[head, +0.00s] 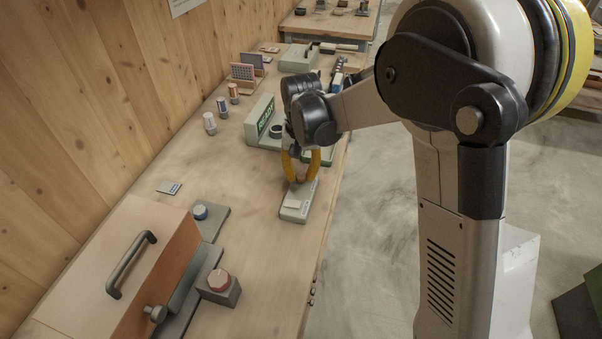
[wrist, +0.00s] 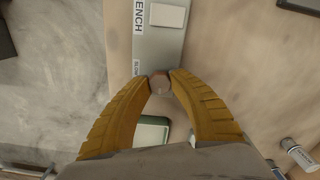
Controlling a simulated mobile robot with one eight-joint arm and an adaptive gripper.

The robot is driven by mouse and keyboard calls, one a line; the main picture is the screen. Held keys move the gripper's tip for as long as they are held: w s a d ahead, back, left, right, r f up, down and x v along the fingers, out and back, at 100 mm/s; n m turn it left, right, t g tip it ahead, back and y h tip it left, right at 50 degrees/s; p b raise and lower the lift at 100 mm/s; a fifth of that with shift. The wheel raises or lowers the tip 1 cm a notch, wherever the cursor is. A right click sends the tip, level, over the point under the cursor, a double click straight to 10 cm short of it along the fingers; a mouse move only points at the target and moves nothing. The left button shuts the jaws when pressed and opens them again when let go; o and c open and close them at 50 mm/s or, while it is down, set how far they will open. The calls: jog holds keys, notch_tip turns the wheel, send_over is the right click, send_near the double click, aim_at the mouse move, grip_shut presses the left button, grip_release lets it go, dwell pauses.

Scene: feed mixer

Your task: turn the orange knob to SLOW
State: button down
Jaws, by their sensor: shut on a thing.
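The knob (wrist: 159,85) is a small round, dull orange-brown piece between my fingertips in the wrist view. It sits at the end of a grey-green panel (wrist: 157,52) with a pale square plate and lettering ending in "ENCH". My gripper (head: 299,181) has yellow fingers pointing down onto the far end of this panel (head: 291,215) in the head view. The fingers (wrist: 160,79) are shut on the knob. Which mark the knob points to cannot be told.
A green-display scale (head: 262,122) stands behind my gripper. Bare bench lies left of the panel. The bench edge runs close on its right.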

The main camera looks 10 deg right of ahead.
aim_at(301, 175)
jog(key=shift+m, duration=0.5)
jog(key=c, duration=1.1)
grip_release()
notch_tip(301, 175, up, 12)
